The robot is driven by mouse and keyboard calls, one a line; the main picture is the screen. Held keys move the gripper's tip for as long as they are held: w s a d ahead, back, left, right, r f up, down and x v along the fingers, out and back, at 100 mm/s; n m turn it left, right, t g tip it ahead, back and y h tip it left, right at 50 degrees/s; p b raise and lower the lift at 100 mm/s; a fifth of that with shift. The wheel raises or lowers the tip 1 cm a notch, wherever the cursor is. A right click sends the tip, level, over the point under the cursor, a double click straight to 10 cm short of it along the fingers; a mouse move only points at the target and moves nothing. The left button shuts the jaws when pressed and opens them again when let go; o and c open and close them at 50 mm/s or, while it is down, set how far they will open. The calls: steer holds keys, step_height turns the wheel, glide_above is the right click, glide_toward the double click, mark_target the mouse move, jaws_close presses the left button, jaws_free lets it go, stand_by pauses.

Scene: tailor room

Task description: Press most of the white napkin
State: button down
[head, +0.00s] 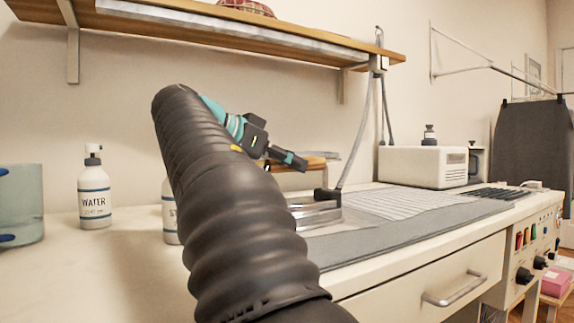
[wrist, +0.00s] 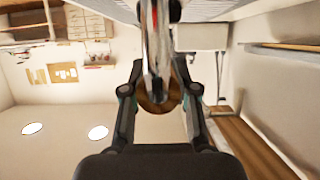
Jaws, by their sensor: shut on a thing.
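The white napkin (head: 405,203), with thin stripes, lies flat on the grey ironing pad (head: 400,238). A metal iron (head: 316,214) with a wooden handle stands at the napkin's left end, its soleplate down. I cannot tell whether its plate touches the cloth. My gripper (head: 290,158) is shut on the iron's handle; my dark arm hides part of the iron's left side. In the wrist view my gripper (wrist: 156,92) has its fingers on both sides of the brown handle (wrist: 160,105), with the metal iron (wrist: 153,45) beyond. A strip of pale striped cloth shows at the top edge.
A hose (head: 361,135) runs from the iron up to the shelf bracket. A white steam unit (head: 423,166) stands behind the pad. A WATER bottle (head: 94,195) and a teal container (head: 20,210) are at left. A wooden shelf (head: 270,32) hangs above. The pad's front strip is clear.

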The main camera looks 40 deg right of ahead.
steer(key=shift+s+a+r+b, duration=0.15)
steer(key=shift+s+b, duration=0.15)
steer(key=shift+s, duration=0.4)
steer(key=shift+s+a+f+b, duration=0.1)
steer(key=shift+s+a+b, duration=0.15)
steer(key=shift+s, duration=0.5)
steer(key=shift+s+a+r+b, duration=0.1)
steer(key=shift+s+b, duration=0.2)
steer(key=shift+s, duration=0.4)
steer(key=shift+s+a, duration=0.15)
steer(key=shift+s, duration=0.5)
steer(key=shift+s+a, duration=0.15)
steer(key=shift+s, duration=0.45)
steer(key=shift+w+d+p, duration=0.4)
steer(key=shift+w+p, duration=0.25)
steer(key=shift+w, duration=0.95)
steer(key=shift+w+d+p, duration=0.35)
steer(key=shift+w+p, duration=0.35)
steer(key=shift+w, duration=0.9)
steer(key=shift+w+d+p, duration=0.4)
steer(key=shift+w+p, duration=0.25)
steer(key=shift+w, duration=0.95)
steer(key=shift+w, duration=0.25)
